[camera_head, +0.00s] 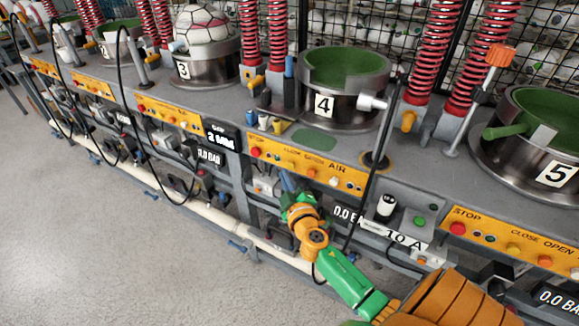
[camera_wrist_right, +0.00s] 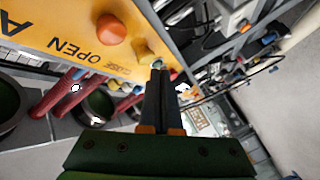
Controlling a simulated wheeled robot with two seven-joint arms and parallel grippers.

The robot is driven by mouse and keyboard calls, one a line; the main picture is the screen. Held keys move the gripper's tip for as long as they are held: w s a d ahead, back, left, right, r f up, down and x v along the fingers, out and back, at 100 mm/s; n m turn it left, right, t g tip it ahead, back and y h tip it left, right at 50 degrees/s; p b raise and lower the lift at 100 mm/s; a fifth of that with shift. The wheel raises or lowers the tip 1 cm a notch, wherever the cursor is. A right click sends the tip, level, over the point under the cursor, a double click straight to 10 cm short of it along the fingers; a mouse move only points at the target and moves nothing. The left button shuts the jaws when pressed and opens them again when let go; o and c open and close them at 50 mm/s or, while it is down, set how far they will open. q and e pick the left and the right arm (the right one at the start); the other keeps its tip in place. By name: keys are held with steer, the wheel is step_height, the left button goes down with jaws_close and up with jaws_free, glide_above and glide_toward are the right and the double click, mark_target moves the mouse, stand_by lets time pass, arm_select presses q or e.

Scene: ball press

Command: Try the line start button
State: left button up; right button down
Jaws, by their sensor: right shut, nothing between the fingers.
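My right gripper (camera_head: 288,183) is shut and empty, just below the lower edge of station 4's orange panel (camera_head: 305,166). In the right wrist view my closed fingers (camera_wrist_right: 158,68) point at the panel, their tips close beside or over a small greenish button. A yellow button (camera_wrist_right: 145,50) and an orange-red OPEN button (camera_wrist_right: 111,29) sit beside them. Contact cannot be told. I cannot read which button is labelled line start. My left gripper is out of view.
Steel press bowls stand along the grey bench; station 3 holds a ball (camera_head: 203,24), while station 4's bowl (camera_head: 345,75) is green inside. A black hose (camera_head: 372,170) hangs close right of my gripper. Station 5's panel (camera_head: 510,242) is at right. Open floor (camera_head: 90,240) lies left.

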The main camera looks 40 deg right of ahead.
steer(key=shift+d, duration=0.1)
stand_by(0.7)
steer(key=shift+w+d, duration=0.15)
steer(key=shift+d, duration=0.15)
steer(key=shift+w+d, duration=0.15)
steer(key=shift+d, duration=0.3)
stand_by(0.6)
stand_by(0.4)
steer(key=shift+s+a, duration=0.35)
steer(key=shift+a, duration=0.45)
steer(key=shift+s+a+b, duration=0.15)
steer(key=shift+s+a, duration=0.15)
steer(key=shift+a, duration=0.5)
steer(key=shift+s+a+b, duration=0.15)
steer(key=shift+s+a, duration=0.2)
steer(key=shift+a, duration=0.4)
steer(key=shift+s+a+b, duration=0.15)
steer(key=shift+s+a, duration=0.15)
steer(key=shift+a, duration=0.5)
